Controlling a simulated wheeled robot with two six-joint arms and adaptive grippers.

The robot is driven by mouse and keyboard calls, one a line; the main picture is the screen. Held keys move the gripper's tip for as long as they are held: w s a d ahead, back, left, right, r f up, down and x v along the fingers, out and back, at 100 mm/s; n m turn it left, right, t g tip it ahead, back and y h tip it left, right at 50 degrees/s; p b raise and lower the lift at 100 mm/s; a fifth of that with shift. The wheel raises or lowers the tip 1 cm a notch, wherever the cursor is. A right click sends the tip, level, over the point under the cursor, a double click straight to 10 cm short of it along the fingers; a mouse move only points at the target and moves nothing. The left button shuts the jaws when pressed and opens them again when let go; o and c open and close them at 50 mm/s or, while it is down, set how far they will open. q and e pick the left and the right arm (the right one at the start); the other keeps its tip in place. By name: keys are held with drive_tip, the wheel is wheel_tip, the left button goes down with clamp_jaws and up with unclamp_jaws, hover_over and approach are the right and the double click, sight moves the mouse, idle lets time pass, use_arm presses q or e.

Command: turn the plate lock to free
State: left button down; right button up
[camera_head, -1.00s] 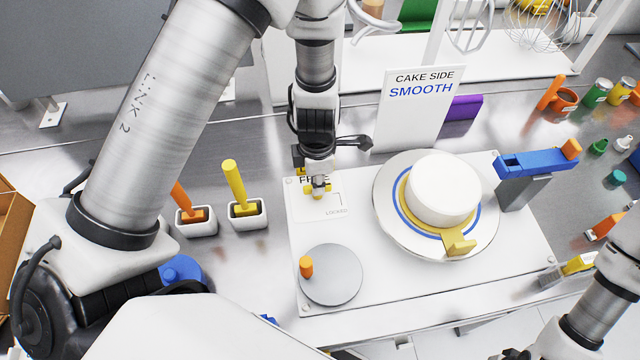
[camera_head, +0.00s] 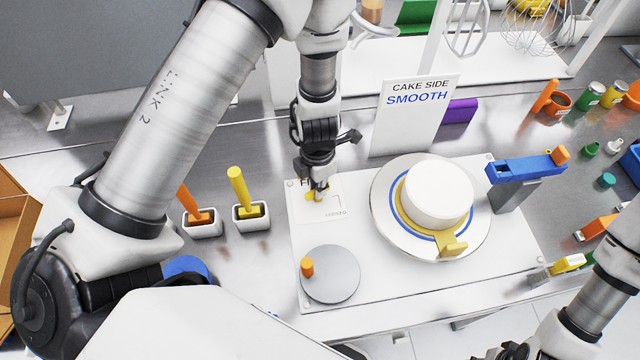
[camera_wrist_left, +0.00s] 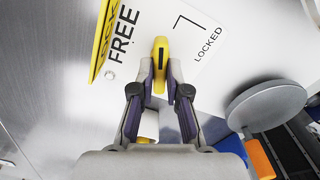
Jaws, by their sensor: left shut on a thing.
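The yellow plate lock lever (camera_wrist_left: 160,62) stands on a white panel. In the left wrist view the word FREE is to its left and the word LOCKED to its right. My left gripper (camera_wrist_left: 160,90) is shut on the lever, with a finger on each side. In the head view my left gripper (camera_head: 318,190) is over the panel, and it and the lever (camera_head: 310,194) partly cover the FREE word. The lever's pivot is hidden. A white cake (camera_head: 438,194) sits on the round turntable plate (camera_head: 385,225) to the right.
A grey disc with an orange knob (camera_head: 307,267) lies in front of the lock. A sign (camera_head: 415,120) stands behind the turntable, and a blue arm on a grey post (camera_head: 515,193) at its right. Two cups with tools (camera_head: 250,217) stand left. My right arm is at lower right, its gripper mostly out of frame.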

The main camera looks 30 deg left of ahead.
use_arm(q)
drive_tip(key=shift+w+r, duration=0.15)
drive_tip(key=shift+r+n+p, duration=0.15)
drive_tip(key=shift+n+p, duration=0.5)
drive_tip(key=shift+n, duration=0.15)
drive_tip(key=shift+n+p, duration=0.45)
drive_tip(key=shift+n, duration=1.05)
